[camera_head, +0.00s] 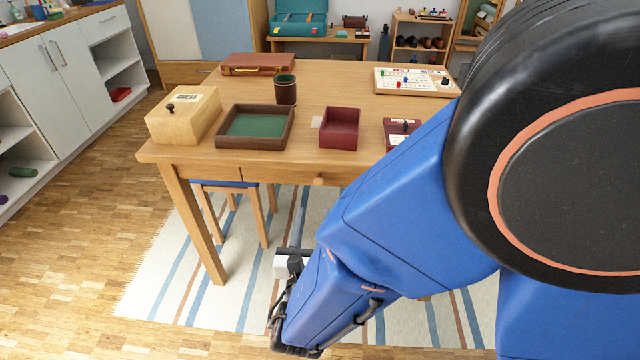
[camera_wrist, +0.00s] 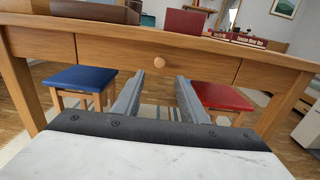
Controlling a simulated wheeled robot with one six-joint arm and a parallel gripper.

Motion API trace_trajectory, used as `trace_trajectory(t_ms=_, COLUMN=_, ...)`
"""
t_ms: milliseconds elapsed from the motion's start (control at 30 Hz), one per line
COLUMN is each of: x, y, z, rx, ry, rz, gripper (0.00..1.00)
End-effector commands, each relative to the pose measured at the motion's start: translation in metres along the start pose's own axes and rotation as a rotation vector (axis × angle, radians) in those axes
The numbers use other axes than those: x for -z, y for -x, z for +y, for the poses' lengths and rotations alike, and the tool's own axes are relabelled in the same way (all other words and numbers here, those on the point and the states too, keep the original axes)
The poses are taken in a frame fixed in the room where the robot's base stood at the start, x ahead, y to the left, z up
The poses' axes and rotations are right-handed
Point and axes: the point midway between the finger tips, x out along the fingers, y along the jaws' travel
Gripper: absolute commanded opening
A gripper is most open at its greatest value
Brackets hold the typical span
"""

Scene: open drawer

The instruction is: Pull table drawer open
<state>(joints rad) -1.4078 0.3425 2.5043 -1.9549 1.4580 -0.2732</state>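The wooden table (camera_head: 345,92) stands ahead, with its drawer front (camera_wrist: 200,62) in the apron below the top. The drawer looks shut, its front flush with the apron. A round wooden knob (camera_wrist: 159,63) sits on the drawer front; it also shows in the head view (camera_head: 318,181). My gripper (camera_wrist: 161,82) is open and empty in the wrist view. Its two grey fingers point toward the drawer, with the knob ahead of and slightly above the gap, apart from both fingers. In the head view my arm hides the right part of the table front.
A blue-seated stool (camera_wrist: 78,78) and a red-seated stool (camera_wrist: 222,96) stand under the table. The top holds a wooden box (camera_head: 184,115), a green-lined tray (camera_head: 284,138) and a dark red box (camera_head: 340,130). A striped rug (camera_head: 165,285) covers the floor below.

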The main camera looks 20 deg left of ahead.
Motion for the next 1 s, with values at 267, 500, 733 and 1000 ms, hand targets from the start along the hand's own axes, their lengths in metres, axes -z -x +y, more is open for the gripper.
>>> trace_trajectory(t_ms=267, x=0.000, y=-0.040, z=-0.001, rx=0.004, ry=-0.001, rz=0.000, gripper=0.39)
trace_trajectory(t_ms=500, x=0.000, y=-0.076, z=-0.001, rx=0.004, ry=0.000, rz=0.001, gripper=0.39)
trace_trajectory(t_ms=733, x=0.000, y=-0.103, z=0.000, rx=0.002, ry=-0.001, rz=0.001, gripper=0.39)
trace_trajectory(t_ms=1000, x=0.000, y=-0.115, z=0.000, rx=0.001, ry=0.000, rz=0.000, gripper=0.39)
